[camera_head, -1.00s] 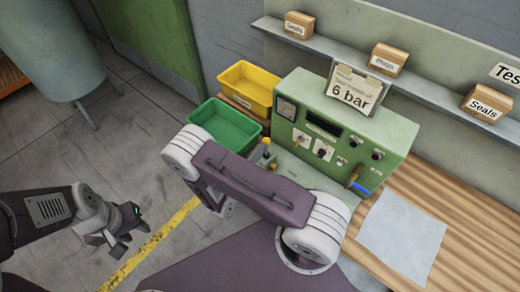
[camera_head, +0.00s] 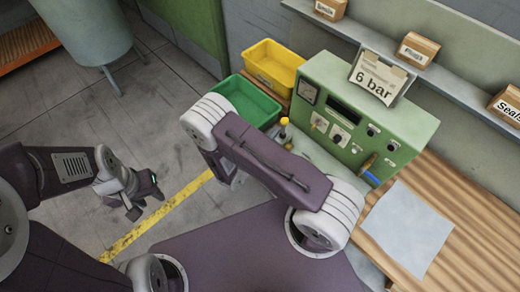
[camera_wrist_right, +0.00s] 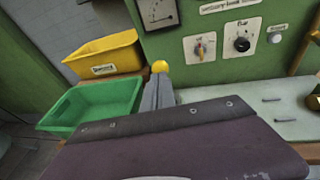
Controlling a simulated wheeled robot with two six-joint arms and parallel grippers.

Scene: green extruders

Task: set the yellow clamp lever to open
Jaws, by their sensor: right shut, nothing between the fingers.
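The yellow clamp lever shows as a round yellow knob (camera_head: 284,121) in front of the green test box, just right of the green bin. In the right wrist view the knob (camera_wrist_right: 160,66) is just beyond the tips of my right gripper (camera_wrist_right: 158,84). Its fingers are together with nothing between them; I cannot tell whether they touch the knob. The lever's lower part is hidden there.
The green box (camera_head: 400,113) has dials, knobs and a "6 bar" card (camera_head: 377,78). A green bin (camera_head: 247,101) and a yellow bin (camera_head: 272,66) stand left of it. A paper sheet (camera_head: 405,230) lies on the wooden bench. A shelf with small boxes runs behind.

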